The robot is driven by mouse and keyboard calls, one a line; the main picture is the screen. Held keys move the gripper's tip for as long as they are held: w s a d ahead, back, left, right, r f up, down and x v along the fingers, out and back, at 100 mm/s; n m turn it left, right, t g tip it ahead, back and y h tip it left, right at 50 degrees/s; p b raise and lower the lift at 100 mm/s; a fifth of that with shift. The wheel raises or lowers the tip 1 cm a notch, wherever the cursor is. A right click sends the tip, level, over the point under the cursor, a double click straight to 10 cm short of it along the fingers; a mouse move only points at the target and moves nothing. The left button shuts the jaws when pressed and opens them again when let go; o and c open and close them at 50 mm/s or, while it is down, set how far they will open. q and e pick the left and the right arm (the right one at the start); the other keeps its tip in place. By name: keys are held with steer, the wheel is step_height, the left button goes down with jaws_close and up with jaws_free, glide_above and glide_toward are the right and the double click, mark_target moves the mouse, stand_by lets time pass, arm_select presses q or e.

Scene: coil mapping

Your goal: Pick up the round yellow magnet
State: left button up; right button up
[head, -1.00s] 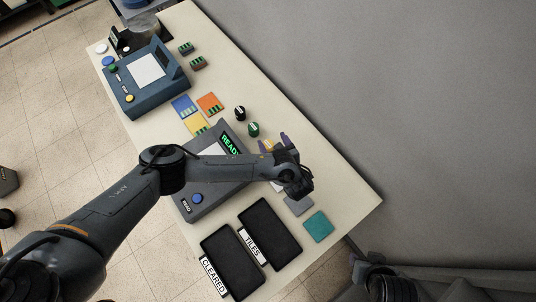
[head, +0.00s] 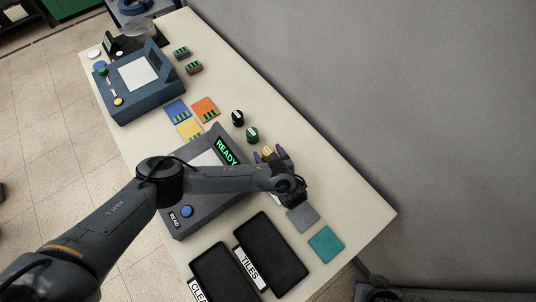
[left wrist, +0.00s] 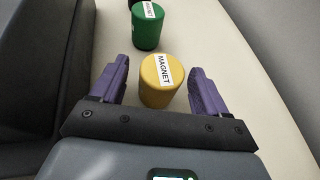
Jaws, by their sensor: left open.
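The round yellow magnet (left wrist: 158,85) is a short upright cylinder with a white label reading MAGNET. In the left wrist view it stands on the table between the two purple fingers of my left gripper (left wrist: 160,88), with gaps on both sides. In the head view the magnet (head: 268,151) shows only in part, at the fingers of my left gripper (head: 268,156). My left gripper is open and empty. A green magnet (left wrist: 147,26) stands just beyond the yellow one; it also shows in the head view (head: 252,135). My right gripper is not clearly in view.
A black cylinder (head: 238,118) stands past the green one. The reader console (head: 190,219) showing READY lies left of the gripper. Two dark trays (head: 271,253) and grey and teal tiles (head: 326,243) lie near the front. The table's right strip is free.

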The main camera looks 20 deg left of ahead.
arm_select(q)
steer(key=shift+w+a+f, duration=0.1)
steer(key=shift+w+a, duration=0.15)
steer(key=shift+c, duration=0.4)
steer(key=c, duration=1.1)
